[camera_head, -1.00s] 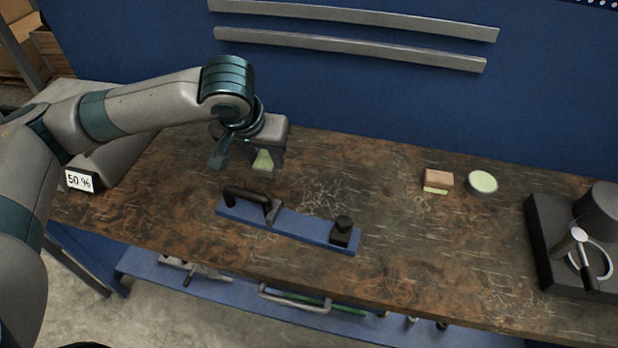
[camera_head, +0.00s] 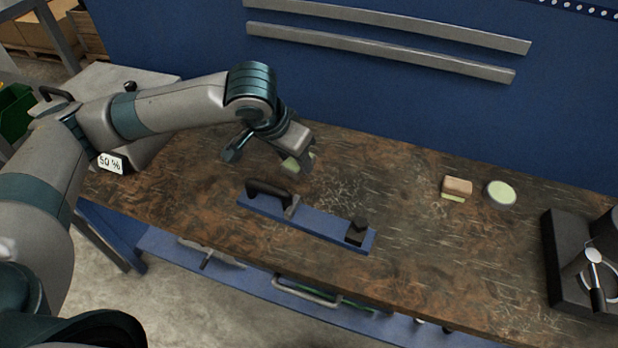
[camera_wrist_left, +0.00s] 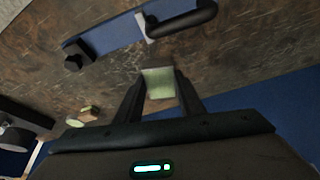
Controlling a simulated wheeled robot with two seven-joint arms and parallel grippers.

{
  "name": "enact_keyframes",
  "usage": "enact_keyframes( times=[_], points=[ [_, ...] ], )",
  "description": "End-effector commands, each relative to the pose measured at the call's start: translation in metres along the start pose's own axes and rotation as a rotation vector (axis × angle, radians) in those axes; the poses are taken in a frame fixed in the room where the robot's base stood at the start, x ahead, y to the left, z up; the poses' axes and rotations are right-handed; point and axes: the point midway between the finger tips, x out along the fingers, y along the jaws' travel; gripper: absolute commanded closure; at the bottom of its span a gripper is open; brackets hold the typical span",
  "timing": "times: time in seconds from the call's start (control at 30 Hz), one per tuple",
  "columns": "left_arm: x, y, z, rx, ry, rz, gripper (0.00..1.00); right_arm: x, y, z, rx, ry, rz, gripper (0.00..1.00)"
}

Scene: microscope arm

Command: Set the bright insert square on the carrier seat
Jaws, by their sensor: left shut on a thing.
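The bright insert, a pale green piece (camera_head: 293,163), is held in my left gripper (camera_head: 297,165) above the bench. In the left wrist view the insert (camera_wrist_left: 159,82) sits between both fingers (camera_wrist_left: 159,97). A blue bar (camera_head: 322,226) lies in front of the gripper on the bench, apart from the insert. It bears a black handle (camera_head: 268,190) with a grey bracket at its left part and a black block (camera_head: 357,231) at its right end. I cannot tell which part is the carrier seat. My right gripper is not in view.
A tan block (camera_head: 457,186) with a pale green strip and a round pale green dish (camera_head: 501,193) stand toward the right. A dark microscope-like stand (camera_head: 568,255) is at the far right. The bench (camera_head: 420,240) is clear between the bar and the stand.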

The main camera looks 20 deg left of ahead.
Motion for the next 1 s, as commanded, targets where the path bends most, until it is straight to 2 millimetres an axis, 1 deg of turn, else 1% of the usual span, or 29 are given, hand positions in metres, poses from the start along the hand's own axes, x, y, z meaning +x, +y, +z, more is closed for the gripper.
enact_keyframes(
  times=[0.03,0.37,0.7,0.9,1.0],
  points=[
    [-0.005,0.003,-0.001,0.054,-0.003,0.026,1.00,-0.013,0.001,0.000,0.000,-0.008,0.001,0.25],
    [0.000,0.025,0.007,0.482,-0.001,0.207,1.00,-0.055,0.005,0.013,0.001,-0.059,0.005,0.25],
    [0.004,0.046,0.020,0.907,0.000,0.384,1.00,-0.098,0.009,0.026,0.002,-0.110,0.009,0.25],
    [0.006,0.054,0.029,1.095,0.001,0.459,1.00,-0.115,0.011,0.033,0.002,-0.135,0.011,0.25],
    [0.007,0.056,0.032,1.149,0.001,0.480,1.00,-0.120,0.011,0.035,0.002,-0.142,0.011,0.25]
  ],
)
